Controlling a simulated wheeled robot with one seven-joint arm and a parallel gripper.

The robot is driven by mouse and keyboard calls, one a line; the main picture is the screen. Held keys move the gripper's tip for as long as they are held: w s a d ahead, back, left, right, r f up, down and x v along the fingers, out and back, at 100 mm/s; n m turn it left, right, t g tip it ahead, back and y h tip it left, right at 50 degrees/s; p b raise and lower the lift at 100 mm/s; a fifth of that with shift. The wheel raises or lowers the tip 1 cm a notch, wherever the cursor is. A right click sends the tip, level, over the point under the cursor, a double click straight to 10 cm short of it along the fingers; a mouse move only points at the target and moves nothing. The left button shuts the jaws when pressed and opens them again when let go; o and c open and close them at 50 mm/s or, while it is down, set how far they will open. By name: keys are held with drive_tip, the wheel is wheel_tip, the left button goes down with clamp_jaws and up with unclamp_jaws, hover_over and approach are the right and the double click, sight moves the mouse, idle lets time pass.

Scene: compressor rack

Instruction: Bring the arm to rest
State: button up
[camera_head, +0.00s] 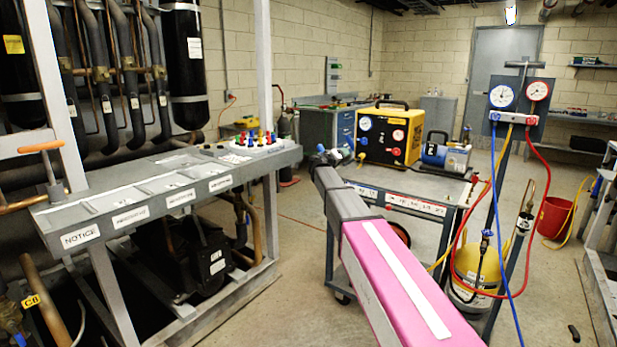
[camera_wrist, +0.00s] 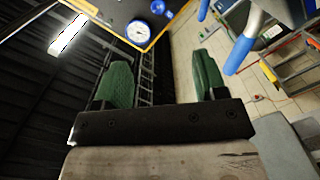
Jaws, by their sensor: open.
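My gripper (camera_wrist: 163,78) shows in the wrist view with its two green-padded fingers spread wide apart. I see nothing held between them. In the head view my pink and grey arm reaches forward from the bottom right toward the tool cart (camera_head: 447,227). The far end of the arm is small there, near the cart's left side, and its fingers cannot be made out clearly. In the wrist view the yellow machine (camera_wrist: 112,12) with its round gauge is at the top, beyond the fingers. A blue handle (camera_wrist: 243,45) shows to the right of the fingers.
The yellow machine (camera_head: 389,137) and a blue pump (camera_head: 446,156) stand on the cart. The grey rack bench (camera_head: 160,190) with labelled trays is at left. A gauge manifold (camera_head: 517,105) with red, blue and yellow hoses stands at right. Open floor lies between bench and cart.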

drive_tip(key=s+d+f+m+g+y, duration=0.15)
drive_tip(key=s+d+f+g, duration=0.25)
drive_tip(key=s+f, duration=0.75)
drive_tip(key=s+d+f+m+g+y, duration=0.15)
drive_tip(key=s+d+f+g, duration=0.3)
drive_tip(key=s+f, duration=0.7)
drive_tip(key=s+a+f+g+y, duration=0.1)
drive_tip(key=s+f, duration=0.3)
drive_tip(key=s, duration=0.4)
drive_tip(key=s+a+f+g+y, duration=0.1)
drive_tip(key=s+f+y, duration=0.3)
drive_tip(key=s, duration=0.4)
drive_tip(key=s+a+f+g+y, duration=0.1)
drive_tip(key=s+f+g+y, duration=0.1)
drive_tip(key=s+f, duration=0.3)
drive_tip(key=s+g, duration=0.1)
drive_tip(key=s, duration=0.2)
drive_tip(key=shift+s+a, duration=0.2)
drive_tip(key=shift+s, duration=0.2)
